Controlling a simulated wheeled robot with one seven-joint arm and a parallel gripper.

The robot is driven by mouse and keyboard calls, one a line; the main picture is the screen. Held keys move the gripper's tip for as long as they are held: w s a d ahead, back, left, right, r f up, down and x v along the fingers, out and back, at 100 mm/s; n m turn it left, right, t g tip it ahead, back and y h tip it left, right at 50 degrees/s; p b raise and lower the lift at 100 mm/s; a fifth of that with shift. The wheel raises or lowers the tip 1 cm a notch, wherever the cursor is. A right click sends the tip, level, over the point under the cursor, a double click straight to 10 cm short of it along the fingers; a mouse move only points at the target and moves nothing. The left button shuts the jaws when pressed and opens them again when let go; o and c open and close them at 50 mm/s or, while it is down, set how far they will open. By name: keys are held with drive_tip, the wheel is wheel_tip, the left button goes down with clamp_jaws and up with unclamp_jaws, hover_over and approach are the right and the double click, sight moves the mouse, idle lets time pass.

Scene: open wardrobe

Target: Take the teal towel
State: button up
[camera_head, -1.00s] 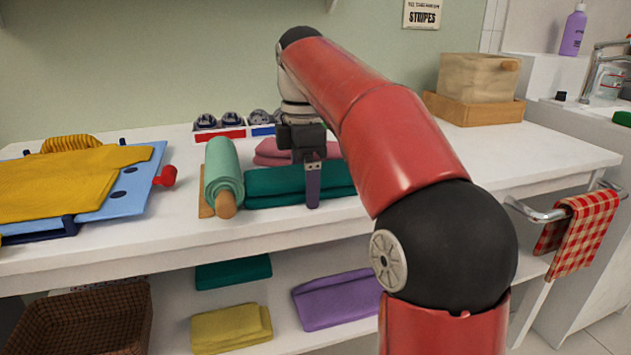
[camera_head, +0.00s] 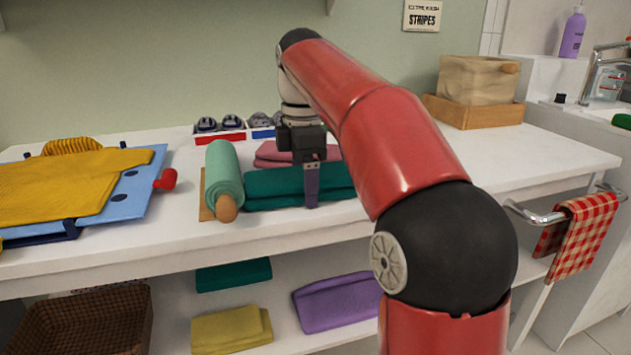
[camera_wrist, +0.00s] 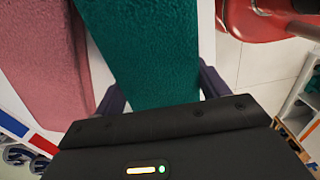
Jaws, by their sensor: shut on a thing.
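The teal towel (camera_head: 275,185) lies folded on the white counter, in front of a pink towel (camera_head: 268,152) and to the right of a mint-green roll. My gripper (camera_head: 312,190) points down over the teal towel and is shut on it. In the wrist view the teal towel (camera_wrist: 150,50) runs between the two dark fingers, with the pink towel (camera_wrist: 45,50) beside it on the left. The far finger is hidden in the head view. Another folded teal cloth (camera_head: 233,274) lies on the shelf below.
The mint-green roll (camera_head: 222,172) lies close to the teal towel's left end. A blue board with yellow cloth (camera_head: 70,185) is at the left. A wooden box (camera_head: 475,85) stands at the back right. The counter between my gripper and the right edge is clear.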

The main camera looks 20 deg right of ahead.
drive_tip(key=shift+r+p, duration=0.7)
drive_tip(key=shift+r, duration=0.2)
drive_tip(key=shift+r+p, duration=0.9)
drive_tip(key=shift+p, duration=0.1)
drive_tip(key=shift+c, duration=1.4)
drive_tip(key=shift+r+p, duration=1.1)
drive_tip(key=shift+r, duration=0.45)
